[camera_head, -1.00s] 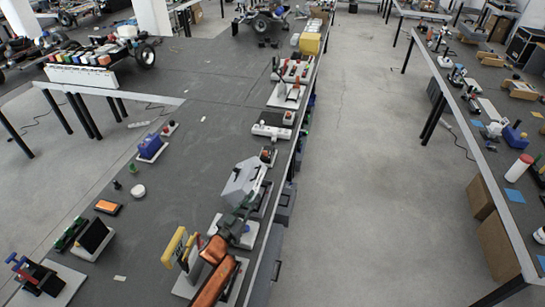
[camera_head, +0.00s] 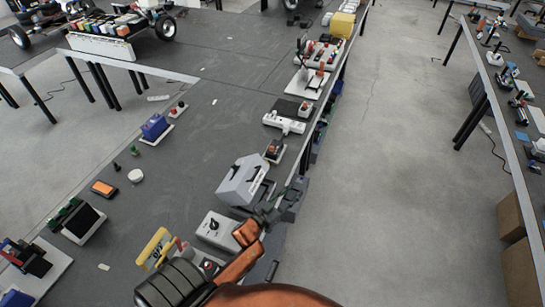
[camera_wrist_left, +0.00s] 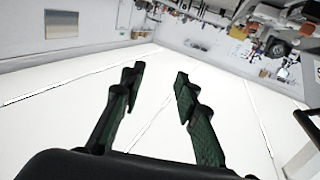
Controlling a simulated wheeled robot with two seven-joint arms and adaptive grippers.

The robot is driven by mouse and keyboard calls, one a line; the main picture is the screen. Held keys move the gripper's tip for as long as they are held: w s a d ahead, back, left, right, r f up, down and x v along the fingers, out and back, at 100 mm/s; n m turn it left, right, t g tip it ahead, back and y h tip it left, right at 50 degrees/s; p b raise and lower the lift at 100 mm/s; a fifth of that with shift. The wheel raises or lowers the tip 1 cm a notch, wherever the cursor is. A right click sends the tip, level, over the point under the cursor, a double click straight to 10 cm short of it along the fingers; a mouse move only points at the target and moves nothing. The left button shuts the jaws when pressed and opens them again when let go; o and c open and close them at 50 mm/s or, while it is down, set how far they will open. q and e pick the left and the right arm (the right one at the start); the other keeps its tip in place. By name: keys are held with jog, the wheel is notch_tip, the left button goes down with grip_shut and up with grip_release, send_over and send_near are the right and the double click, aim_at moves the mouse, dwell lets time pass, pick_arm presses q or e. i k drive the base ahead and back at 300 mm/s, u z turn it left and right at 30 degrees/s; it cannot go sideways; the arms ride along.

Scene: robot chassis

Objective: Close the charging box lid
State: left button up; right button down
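A light grey box (camera_head: 240,184) with slanted faces and dark marks on its upper side stands near the table's right edge in the head view; it looks like the charging box. I cannot tell clearly how far its lid is open. My left gripper (camera_head: 272,207), on an orange arm from the bottom, is just to the lower right of the box. I cannot tell whether it touches it. In the left wrist view my left gripper (camera_wrist_left: 158,82) has its two dark green fingers apart with nothing between them. The box is not recognisable there. My right gripper is not in view.
A white switch box (camera_head: 217,229) and a yellow upright piece (camera_head: 154,247) stand close to my left arm. A red-button unit (camera_head: 274,150) and a white power strip (camera_head: 284,122) lie beyond the grey box. The aisle to the right is clear floor.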

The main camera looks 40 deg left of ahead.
aim_at(240, 188)
jog(key=i, duration=3.9)
jog(key=u, duration=3.7)
jog(key=i, duration=0.45)
jog(key=u, duration=0.05)
